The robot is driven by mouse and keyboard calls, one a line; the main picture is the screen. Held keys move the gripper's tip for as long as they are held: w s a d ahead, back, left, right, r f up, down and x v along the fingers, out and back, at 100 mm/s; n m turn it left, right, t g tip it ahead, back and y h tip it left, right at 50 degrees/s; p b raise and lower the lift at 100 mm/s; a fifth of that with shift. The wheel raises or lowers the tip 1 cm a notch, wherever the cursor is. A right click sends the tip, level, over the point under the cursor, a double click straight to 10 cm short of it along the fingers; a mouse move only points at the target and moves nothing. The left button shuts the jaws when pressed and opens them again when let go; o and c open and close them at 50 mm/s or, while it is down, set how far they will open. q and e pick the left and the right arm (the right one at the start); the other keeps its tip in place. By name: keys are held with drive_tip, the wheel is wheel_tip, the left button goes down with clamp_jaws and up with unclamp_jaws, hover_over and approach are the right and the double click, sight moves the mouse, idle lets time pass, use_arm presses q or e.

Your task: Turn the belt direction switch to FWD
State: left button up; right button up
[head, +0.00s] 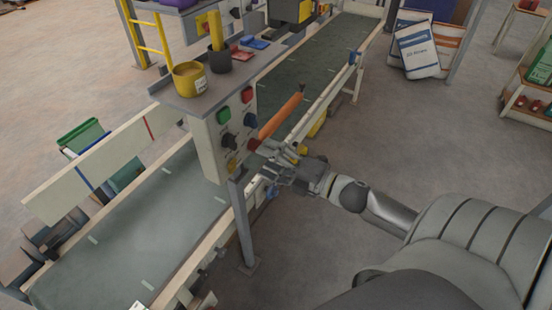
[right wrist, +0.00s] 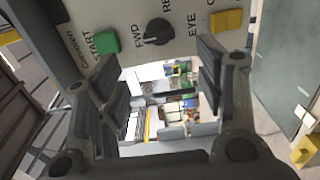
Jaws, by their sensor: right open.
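The control panel (head: 212,150) stands on a post beside the belt. The belt direction switch (right wrist: 158,28) is a black knob between the green START button (right wrist: 105,43) and a yellow switch (right wrist: 226,20). Labels FWD and part of REV show beside it; I cannot tell for sure which one it points to. In the head view the black knob (head: 228,141) is on the panel's face. My right gripper (head: 272,163) is close in front of the panel's lower right edge. Its fingers (right wrist: 160,82) are spread and empty, with the knob beyond the gap between them. My left gripper is not in view.
An orange bar-like part (head: 281,116) sticks out beside the panel, above my right gripper. Red buttons (head: 247,95) are on the panel. A yellow cup (head: 189,79) stands on the shelf above.

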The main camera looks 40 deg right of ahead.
drive_tip(key=shift+v, duration=0.9)
drive_tip(key=s+d+f+m+g+h, duration=0.1)
drive_tip(key=d+f+m+h, duration=0.25)
drive_tip(key=f, duration=0.65)
drive_tip(key=s+d+f+m+g+h, duration=0.1)
drive_tip(key=d+f+m+h, duration=0.3)
drive_tip(key=f, duration=0.6)
drive_tip(key=s+f+m+g, duration=0.25)
drive_tip(key=s+f, duration=0.25)
drive_tip(key=f, duration=0.4)
drive_tip(key=s+f+m+g, duration=0.2)
drive_tip(key=s+f+m, duration=0.2)
drive_tip(key=f, duration=0.4)
drive_tip(key=s+a+f+m+g, duration=0.2)
drive_tip(key=s+a+f, duration=0.3)
drive_tip(key=s, duration=0.4)
drive_tip(key=s+a+f+m+g, duration=0.2)
drive_tip(key=s+a+f+g, duration=0.2)
drive_tip(key=s+f, duration=0.4)
drive_tip(key=s+a+f+m+g+b, duration=0.1)
drive_tip(key=s+a+f+m+g, duration=0.1)
drive_tip(key=s+a+f, duration=0.5)
drive_tip(key=s+g, duration=0.1)
drive_tip(key=s, duration=0.2)
